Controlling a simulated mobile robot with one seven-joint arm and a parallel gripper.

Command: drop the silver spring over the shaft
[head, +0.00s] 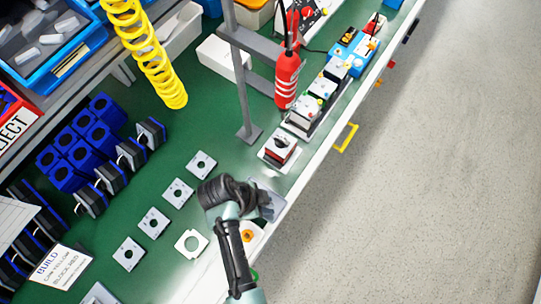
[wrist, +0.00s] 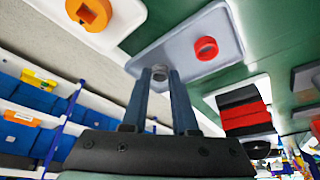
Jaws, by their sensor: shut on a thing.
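My gripper (head: 268,204) is over the bench's front edge in the head view. In the wrist view its two dark fingers (wrist: 160,80) are shut on a small silver ring-like piece, the spring (wrist: 160,73), in front of a grey tray (wrist: 222,22). A red ring (wrist: 206,48) lies in that tray. The black and red switch block (wrist: 245,110) stands on a white plate apart from the fingers; it also shows in the head view (head: 281,146). I cannot make out the shaft. The spring is hidden in the head view.
An orange knob part (wrist: 95,12) lies on a white plate beside the tray. Several square plates (head: 154,222) lie left of my arm. A grey post (head: 243,95) and a red extinguisher-like bottle (head: 287,80) stand behind the switch block. A yellow coil (head: 150,55) hangs above the bench.

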